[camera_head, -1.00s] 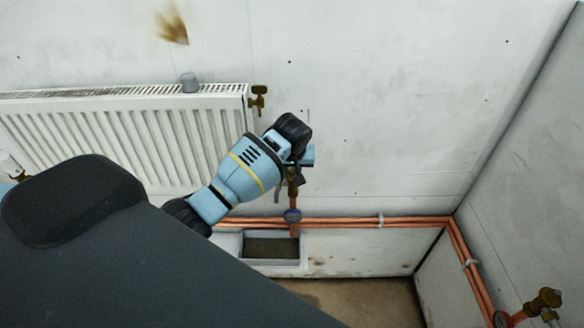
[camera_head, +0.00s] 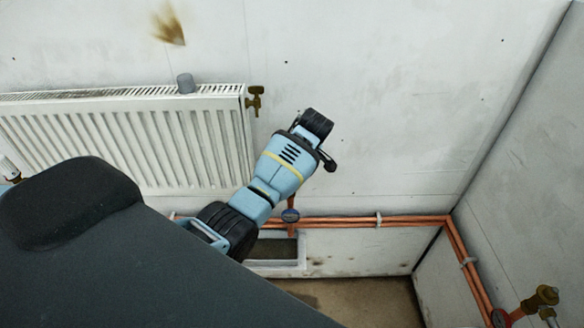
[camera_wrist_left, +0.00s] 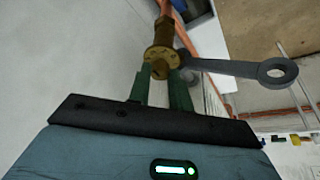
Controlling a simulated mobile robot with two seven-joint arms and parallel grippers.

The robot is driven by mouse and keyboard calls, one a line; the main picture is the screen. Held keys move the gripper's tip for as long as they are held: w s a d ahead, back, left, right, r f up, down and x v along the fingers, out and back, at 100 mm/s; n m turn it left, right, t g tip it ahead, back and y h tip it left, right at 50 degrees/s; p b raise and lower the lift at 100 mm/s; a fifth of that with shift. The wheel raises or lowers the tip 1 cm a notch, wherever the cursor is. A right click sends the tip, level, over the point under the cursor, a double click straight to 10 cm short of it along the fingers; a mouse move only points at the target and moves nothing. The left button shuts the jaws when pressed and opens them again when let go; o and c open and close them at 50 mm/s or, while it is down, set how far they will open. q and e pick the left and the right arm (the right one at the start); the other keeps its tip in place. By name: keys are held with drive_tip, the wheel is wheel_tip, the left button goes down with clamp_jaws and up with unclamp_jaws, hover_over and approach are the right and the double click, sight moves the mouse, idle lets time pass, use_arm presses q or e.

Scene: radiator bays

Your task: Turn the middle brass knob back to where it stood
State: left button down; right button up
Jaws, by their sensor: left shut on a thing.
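The middle brass knob (camera_wrist_left: 161,59) shows in the left wrist view as a round brass head on a brass valve body (camera_wrist_left: 164,32). In the head view it is hidden behind my left arm. The two green fingers of my left gripper (camera_wrist_left: 162,75) are shut on the knob, one on each side. A grey lever with a ring end (camera_wrist_left: 238,68) reaches right from beside the knob in the wrist view; I cannot tell whether it is attached. My right gripper is not in view.
Copper pipes (camera_head: 400,221) run along the wall, above a white box (camera_head: 262,269). Another brass valve (camera_head: 541,298) is at the lower right.

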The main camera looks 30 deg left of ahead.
use_arm(q)
drive_tip(key=shift+n, duration=0.3)
drive_tip(key=c, duration=1.3)
unclamp_jaws()
drive_tip(key=shift+v, duration=3.9)
drive_tip(key=shift+w, duration=0.1)
